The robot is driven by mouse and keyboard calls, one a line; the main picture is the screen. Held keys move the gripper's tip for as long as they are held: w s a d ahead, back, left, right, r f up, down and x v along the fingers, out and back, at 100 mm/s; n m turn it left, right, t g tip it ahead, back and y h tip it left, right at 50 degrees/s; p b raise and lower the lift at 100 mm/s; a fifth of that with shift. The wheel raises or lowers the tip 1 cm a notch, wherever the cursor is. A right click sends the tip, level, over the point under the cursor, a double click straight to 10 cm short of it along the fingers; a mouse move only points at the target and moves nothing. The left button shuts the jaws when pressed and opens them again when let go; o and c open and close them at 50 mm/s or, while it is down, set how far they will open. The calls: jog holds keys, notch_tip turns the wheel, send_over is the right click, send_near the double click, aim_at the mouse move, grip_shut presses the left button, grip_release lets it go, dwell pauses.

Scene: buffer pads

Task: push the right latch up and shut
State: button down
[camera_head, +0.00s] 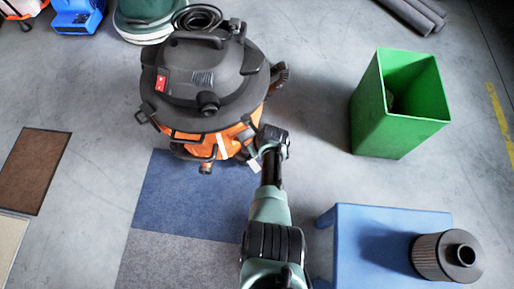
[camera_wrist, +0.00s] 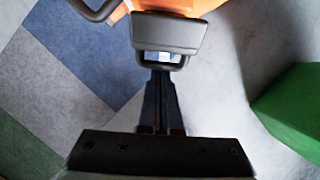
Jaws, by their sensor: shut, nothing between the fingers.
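The vacuum (camera_head: 205,80) has a black head on an orange drum (camera_head: 190,150). In the wrist view, a dark grey latch (camera_wrist: 168,32) with a loop at its lower end sits against the orange drum (camera_wrist: 190,6). My gripper (camera_wrist: 160,78) is shut and empty, its fingertips at the loop's lower edge; I cannot tell whether they touch it. In the head view my wrist is at the drum's lower right side and hides the fingertips and most of this latch. A black latch (camera_head: 146,114) also shows on the vacuum's left side.
A green bin (camera_head: 376,115) stands to the right and shows at the wrist view's right edge (camera_wrist: 292,112). A blue table (camera_head: 350,240) with a dark filter cartridge (camera_head: 428,258) is at the lower right. Blue and grey mats (camera_head: 185,205) lie on the floor in front.

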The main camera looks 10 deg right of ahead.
aim_at(246, 135)
jog(key=shift+w+a+r, duration=0.2)
jog(key=shift+w+r, duration=0.25)
jog(key=shift+r, duration=0.1)
jog(key=shift+w+a+r, duration=0.15)
jog(key=shift+w+r, duration=0.25)
jog(key=shift+r, duration=0.1)
jog(key=shift+w+a+r+b, duration=0.4)
jog(key=shift+w+r, duration=0.35)
jog(key=shift+w, duration=0.15)
jog(key=shift+w+a+r+b, duration=0.25)
jog(key=shift+w+a+r, duration=0.1)
jog(key=shift+w+r, duration=0.45)
jog(key=shift+w, duration=0.15)
jog(key=s+d+f+p, duration=0.1)
jog(key=s+d+p, duration=0.1)
jog(key=s, duration=0.2)
notch_tip(246, 135, up, 9)
jog(key=p, duration=0.5)
jog(key=shift+w+a+g, duration=0.3)
jog(key=shift+w+a, duration=0.05)
jog(key=shift+w, duration=0.05)
jog(key=shift+r, duration=0.1)
